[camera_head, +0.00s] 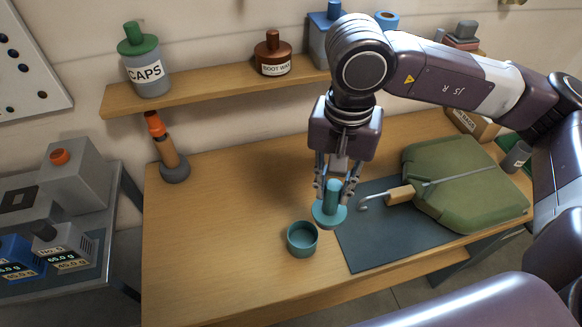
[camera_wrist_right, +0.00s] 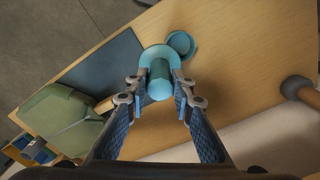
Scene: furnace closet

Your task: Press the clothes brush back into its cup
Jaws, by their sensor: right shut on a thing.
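The clothes brush (camera_head: 329,213) is teal, with an upright handle on a wide round base. My right gripper (camera_head: 336,188) is shut on its handle from above. In the right wrist view the brush (camera_wrist_right: 160,82) shows between the fingers (camera_wrist_right: 158,92) of my right gripper. The teal cup (camera_head: 302,239) stands open and looks empty on the wooden table, just left of and nearer than the brush. In the right wrist view the cup (camera_wrist_right: 181,44) sits just beyond the brush's base. I cannot tell how high the brush is above the table. My left gripper is out of view.
An orange-topped tool in a grey base (camera_head: 174,172) stands at the left. A shelf (camera_head: 215,91) holds bottles behind.

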